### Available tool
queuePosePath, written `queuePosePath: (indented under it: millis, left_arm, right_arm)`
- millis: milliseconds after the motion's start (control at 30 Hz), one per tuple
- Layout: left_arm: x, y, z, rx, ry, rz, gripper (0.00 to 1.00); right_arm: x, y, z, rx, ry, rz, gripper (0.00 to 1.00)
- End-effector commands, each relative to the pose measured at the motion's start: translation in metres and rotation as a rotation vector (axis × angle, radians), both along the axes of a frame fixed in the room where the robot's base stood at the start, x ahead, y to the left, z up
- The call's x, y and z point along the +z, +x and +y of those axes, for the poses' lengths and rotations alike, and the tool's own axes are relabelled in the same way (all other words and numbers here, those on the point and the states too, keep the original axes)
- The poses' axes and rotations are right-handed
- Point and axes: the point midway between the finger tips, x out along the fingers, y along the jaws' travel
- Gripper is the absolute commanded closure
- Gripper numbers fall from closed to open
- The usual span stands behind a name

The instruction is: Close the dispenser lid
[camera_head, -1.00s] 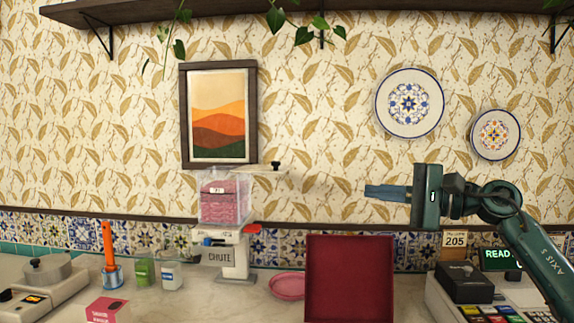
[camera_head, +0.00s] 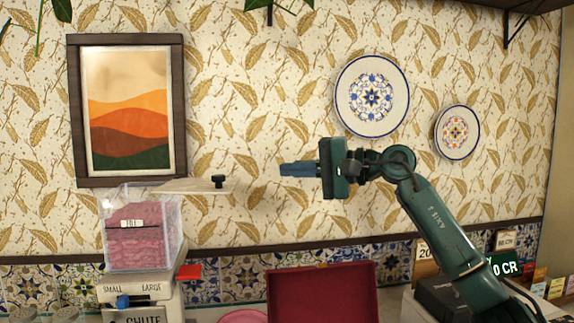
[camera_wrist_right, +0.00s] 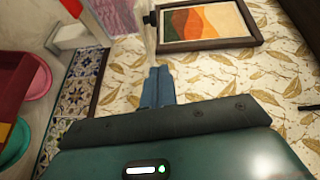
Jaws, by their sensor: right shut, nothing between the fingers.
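The dispenser (camera_head: 143,246) stands at the lower left of the head view, a clear bin with pink contents above a white base marked SMALL, LARGE and CHUTE. Its pale lid (camera_head: 180,187) sticks out to the right past the bin's top, with a black knob (camera_head: 218,181) near its right end. My right gripper (camera_head: 283,169) is shut and empty, pointing left, to the right of the knob and slightly higher, with a gap between. In the right wrist view the shut blue fingers (camera_wrist_right: 158,88) point toward the lid's knob (camera_wrist_right: 149,18). My left gripper is not in view.
A red open box (camera_head: 322,292) stands below my right arm, with a pink dish (camera_head: 243,316) beside it. A register with a dark box (camera_head: 448,298) is at the lower right. A framed picture (camera_head: 128,110) and plates (camera_head: 372,95) hang on the wall. The space around my gripper is free.

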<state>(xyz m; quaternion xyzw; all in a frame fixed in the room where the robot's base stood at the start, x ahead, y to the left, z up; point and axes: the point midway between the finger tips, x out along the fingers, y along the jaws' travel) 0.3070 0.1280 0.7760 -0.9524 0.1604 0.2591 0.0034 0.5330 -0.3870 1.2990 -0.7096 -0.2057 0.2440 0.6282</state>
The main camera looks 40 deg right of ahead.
Motion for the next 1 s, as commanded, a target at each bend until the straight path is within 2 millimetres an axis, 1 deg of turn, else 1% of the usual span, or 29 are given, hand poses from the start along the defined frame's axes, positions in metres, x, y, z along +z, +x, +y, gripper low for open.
queuePosePath:
  millis: [33, 200, 333, 400, 500, 600, 733, 1000]
  left_arm:
    - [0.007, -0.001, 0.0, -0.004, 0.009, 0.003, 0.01]
    - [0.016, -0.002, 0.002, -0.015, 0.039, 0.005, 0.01]
    - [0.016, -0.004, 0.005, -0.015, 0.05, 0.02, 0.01]
    - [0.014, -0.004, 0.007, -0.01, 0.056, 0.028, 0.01]
    - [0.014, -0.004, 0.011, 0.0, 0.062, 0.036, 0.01]
    - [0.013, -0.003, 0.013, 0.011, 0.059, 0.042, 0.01]
    - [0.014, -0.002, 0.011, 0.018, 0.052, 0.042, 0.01]
    - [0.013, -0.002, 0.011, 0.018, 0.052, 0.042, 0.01]
  right_arm:
    - [0.003, 0.01, 0.008, 0.005, 0.004, 0.002, 1.0]
    - [0.001, 0.039, 0.031, 0.005, 0.004, 0.001, 1.0]
    - [-0.003, 0.058, 0.047, 0.005, 0.002, 0.002, 1.0]
    - [-0.006, 0.058, 0.059, 0.004, -0.001, 0.001, 1.0]
    - [-0.008, 0.059, 0.071, 0.003, 0.001, 0.002, 1.0]
    - [-0.01, 0.06, 0.078, 0.001, 0.0, 0.0, 1.0]
    - [-0.011, 0.061, 0.081, 0.001, 0.002, 0.001, 1.0]
    - [-0.011, 0.061, 0.081, 0.001, 0.002, 0.001, 1.0]
